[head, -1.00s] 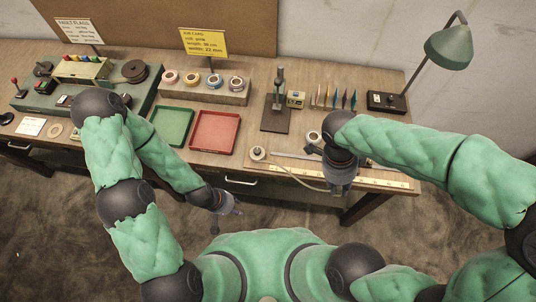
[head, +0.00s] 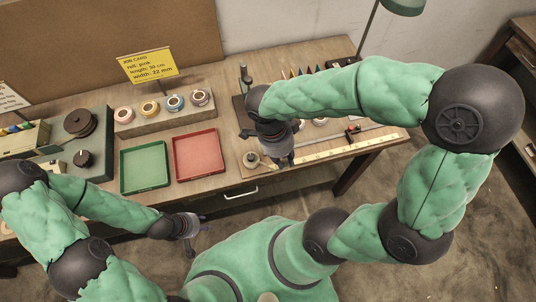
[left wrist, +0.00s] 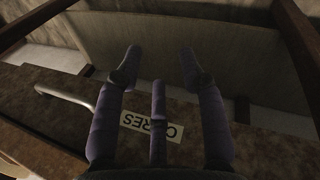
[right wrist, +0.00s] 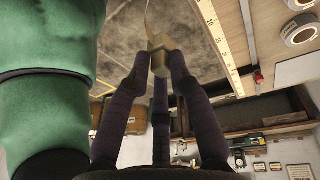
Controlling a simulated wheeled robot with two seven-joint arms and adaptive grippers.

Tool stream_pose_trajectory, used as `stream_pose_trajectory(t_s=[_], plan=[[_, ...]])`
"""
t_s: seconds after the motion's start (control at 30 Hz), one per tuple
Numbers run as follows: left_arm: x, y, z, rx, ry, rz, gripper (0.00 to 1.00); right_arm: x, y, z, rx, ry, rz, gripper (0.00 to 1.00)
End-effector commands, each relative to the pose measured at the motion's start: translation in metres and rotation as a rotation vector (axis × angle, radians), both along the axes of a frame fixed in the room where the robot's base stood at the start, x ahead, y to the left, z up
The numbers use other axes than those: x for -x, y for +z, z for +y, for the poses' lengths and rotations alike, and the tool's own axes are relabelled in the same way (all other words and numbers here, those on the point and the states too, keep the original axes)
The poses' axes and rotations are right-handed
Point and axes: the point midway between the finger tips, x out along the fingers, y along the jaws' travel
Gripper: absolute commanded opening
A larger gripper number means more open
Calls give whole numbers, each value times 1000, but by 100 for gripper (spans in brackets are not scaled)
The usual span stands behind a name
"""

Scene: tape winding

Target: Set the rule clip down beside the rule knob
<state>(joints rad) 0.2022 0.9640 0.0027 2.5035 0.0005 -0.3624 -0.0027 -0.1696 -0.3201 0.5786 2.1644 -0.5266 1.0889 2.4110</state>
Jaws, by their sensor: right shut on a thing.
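My right gripper (head: 284,163) is over the front left end of the rule (head: 345,147). In the right wrist view its fingertips (right wrist: 160,62) are shut on a small beige block, which looks like the rule clip (right wrist: 158,43). A pale curved strip runs from the block. The clip is mostly hidden in the head view.
A green tray (head: 144,167) and a red tray (head: 198,155) lie left of the knob. Several tape rolls sit on a wooden block (head: 166,113) behind them. A red-and-black tool (head: 353,131) lies behind the rule. A drawer handle (head: 241,193) is below the front edge.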

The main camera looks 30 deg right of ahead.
Motion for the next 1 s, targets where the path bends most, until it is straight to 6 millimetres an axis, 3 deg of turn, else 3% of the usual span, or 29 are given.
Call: stream_pose_trajectory(t_s=[0.2,0.43,0.73,0.9,1.0], plan=[[0,-13,0,0,0,-1,40,-38,-28,2,1,-1,5,0],[0,-23,0,0,1,-1,40,-64,-60,3,1,0,3,0],[0,-28,0,0,0,-1,40,-78,-74,4,1,-1,2,0],[0,-39,0,0,0,-1,40,-77,-99,3,1,0,3,0],[0,-40,0,0,0,-1,40,-77,-104,4,0,0,1,0]])
